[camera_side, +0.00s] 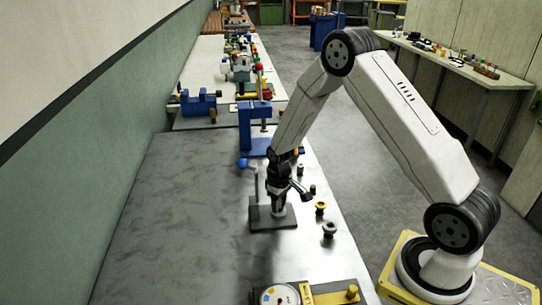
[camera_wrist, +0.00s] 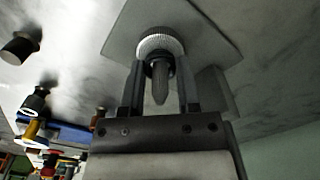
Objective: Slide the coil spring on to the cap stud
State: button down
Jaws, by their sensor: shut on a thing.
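My gripper (camera_side: 279,196) points down low over a grey base plate (camera_side: 260,222) on the bench; the plate also shows in the wrist view (camera_wrist: 205,35). In the wrist view, my gripper (camera_wrist: 160,62) has a finger on each side of a pointed grey stud (camera_wrist: 160,85). A pale ribbed round part (camera_wrist: 158,42) lies at the fingertips, by the plate. The jaws are shut on what I take to be the coil spring; its turns are not clear, and I cannot tell how far it sits around the stud.
A blue-knobbed lever (camera_side: 243,163) stands close left of my gripper. Small dark and yellow spools (camera_side: 320,208) stand to the right. A blue frame (camera_side: 257,130) is behind, and a dial gauge (camera_side: 280,295) is in front. The bench's left side (camera_side: 180,215) is clear.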

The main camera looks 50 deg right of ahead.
dwell(0.3)
jog(key=shift+c, duration=1.2)
grip_release()
jog(key=shift+r, duration=3.85)
jog(key=s+a+r+t, duration=0.1)
jog(key=s+a+r, duration=0.3)
jog(key=s, duration=0.3)
jog(key=s+a+r+t, duration=0.1)
jog(key=s+a+r, duration=0.2)
jog(key=s+a, duration=0.3)
jog(key=shift+s+a+r+t, duration=0.3)
jog(key=shift+s+r, duration=0.05)
jog(key=shift+s, duration=0.1)
